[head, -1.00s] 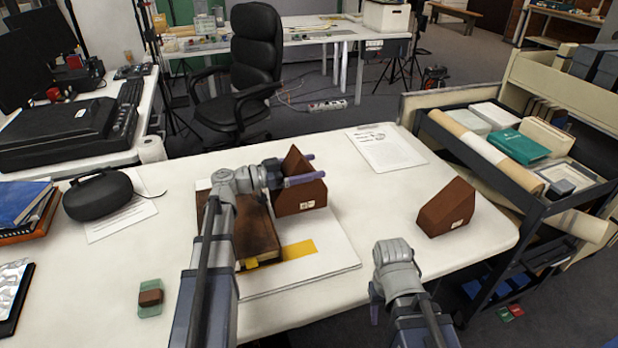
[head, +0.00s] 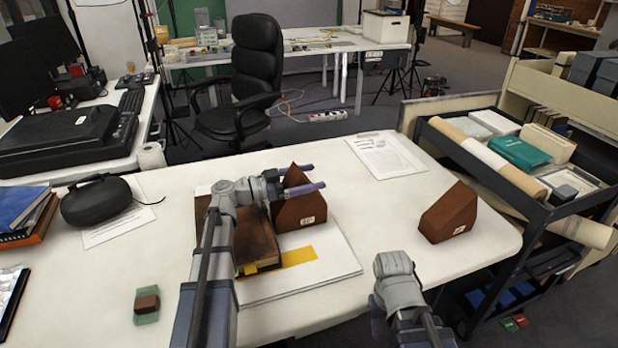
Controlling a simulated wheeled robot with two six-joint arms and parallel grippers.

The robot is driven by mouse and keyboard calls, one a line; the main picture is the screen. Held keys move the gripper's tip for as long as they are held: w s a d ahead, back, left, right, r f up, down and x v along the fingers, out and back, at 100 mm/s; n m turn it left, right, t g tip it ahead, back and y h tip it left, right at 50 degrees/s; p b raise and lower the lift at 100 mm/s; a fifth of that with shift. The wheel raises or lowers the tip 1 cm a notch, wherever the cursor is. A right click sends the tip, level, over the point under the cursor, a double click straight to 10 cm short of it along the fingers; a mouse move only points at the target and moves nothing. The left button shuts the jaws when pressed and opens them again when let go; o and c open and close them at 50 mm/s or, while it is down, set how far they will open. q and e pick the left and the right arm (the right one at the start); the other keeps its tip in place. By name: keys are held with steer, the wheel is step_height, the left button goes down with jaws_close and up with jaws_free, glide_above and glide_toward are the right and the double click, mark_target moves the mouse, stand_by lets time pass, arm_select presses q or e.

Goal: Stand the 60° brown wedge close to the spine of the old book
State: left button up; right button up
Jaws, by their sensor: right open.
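A steep-pointed brown wedge (head: 300,211), which looks like the 60° one, stands upright with a white label facing me. It is close against the right side of the old book (head: 257,243); any small gap there is hidden by my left arm. The worn brown book lies flat on a pale board. My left gripper (head: 302,179) reaches across the wedge's upper part, one finger behind and one in front, and appears shut on it. My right gripper (head: 377,305) is open and empty, low near the table's front edge, partly hidden by its own wrist.
A second, lower-sloped brown wedge (head: 449,213) stands at the table's right. A yellow strip (head: 290,257) lies by the book on the board (head: 335,262). A black case (head: 97,203), papers (head: 385,155) and a small brown-and-green block (head: 147,305) lie around. A loaded cart (head: 545,205) borders the right.

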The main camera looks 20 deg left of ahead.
arm_select(q)
steer(key=shift+o, duration=0.2)
steer(key=shift+s+d+f, duration=0.2)
steer(key=shift+s+f, duration=0.1)
steer(key=shift+f, duration=0.05)
steer(key=shift+r+p, duration=0.4)
steer(key=shift+p, duration=0.1)
steer(key=v, duration=1.2)
steer(key=shift+w+a+r, duration=0.2)
steer(key=shift+w+r, duration=0.05)
steer(key=shift+w, duration=0.05)
steer(key=shift+d, duration=0.1)
